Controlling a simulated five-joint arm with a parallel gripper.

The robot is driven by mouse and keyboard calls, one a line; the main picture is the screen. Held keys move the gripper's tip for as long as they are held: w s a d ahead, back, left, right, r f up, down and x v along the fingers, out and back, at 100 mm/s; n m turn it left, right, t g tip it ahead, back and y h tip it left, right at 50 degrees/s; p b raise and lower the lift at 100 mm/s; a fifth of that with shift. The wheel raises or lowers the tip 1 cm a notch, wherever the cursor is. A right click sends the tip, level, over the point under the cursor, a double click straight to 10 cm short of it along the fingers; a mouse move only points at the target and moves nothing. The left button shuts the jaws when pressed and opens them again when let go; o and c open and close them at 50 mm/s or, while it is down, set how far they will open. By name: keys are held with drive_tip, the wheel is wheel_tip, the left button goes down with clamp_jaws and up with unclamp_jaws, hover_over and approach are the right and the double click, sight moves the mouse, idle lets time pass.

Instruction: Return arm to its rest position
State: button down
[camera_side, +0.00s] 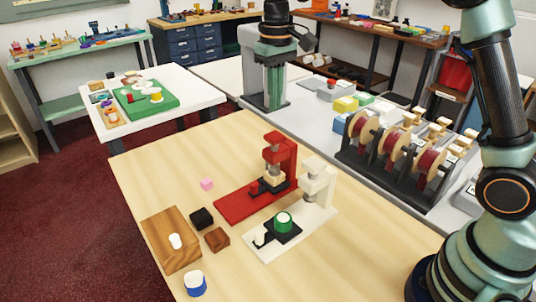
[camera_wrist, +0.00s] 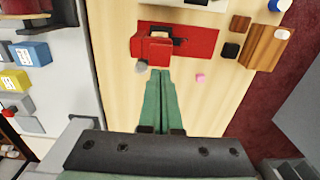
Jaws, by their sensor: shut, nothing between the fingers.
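My gripper (camera_wrist: 161,74) shows in the wrist view with its two green fingers together, shut and empty. In the side view my gripper (camera_side: 268,106) hangs from the top edge, pointing down, apart from the things on the table. The red press-like stand (camera_side: 286,157) is on the wooden table, below and in front of my gripper in the side view. It also shows just beyond the fingertips in the wrist view (camera_wrist: 150,48). The upper links of my arm run out of the side view at the top.
A white stand (camera_side: 318,181) with a green cylinder (camera_side: 284,222) is beside the red one. A wooden block (camera_side: 170,250), dark cube (camera_side: 202,218), brown block (camera_side: 217,239), pink cube (camera_side: 207,184) and blue-white cylinder (camera_side: 195,284) lie left. A spool rack (camera_side: 395,178) stands right.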

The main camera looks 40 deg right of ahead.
drive_tip(key=s+d+r+t, duration=0.2)
drive_tip(key=s, duration=0.3)
drive_tip(key=s+d+r+t, duration=0.1)
drive_tip(key=s+d+r, duration=0.15)
drive_tip(key=s, duration=0.25)
drive_tip(key=s+d+f+t, duration=0.1)
drive_tip(key=s+f+t, duration=0.1)
drive_tip(key=s, duration=0.6)
drive_tip(key=shift+s+f+t, duration=0.25)
drive_tip(key=shift+f+t, duration=0.05)
drive_tip(key=shift+f, duration=0.25)
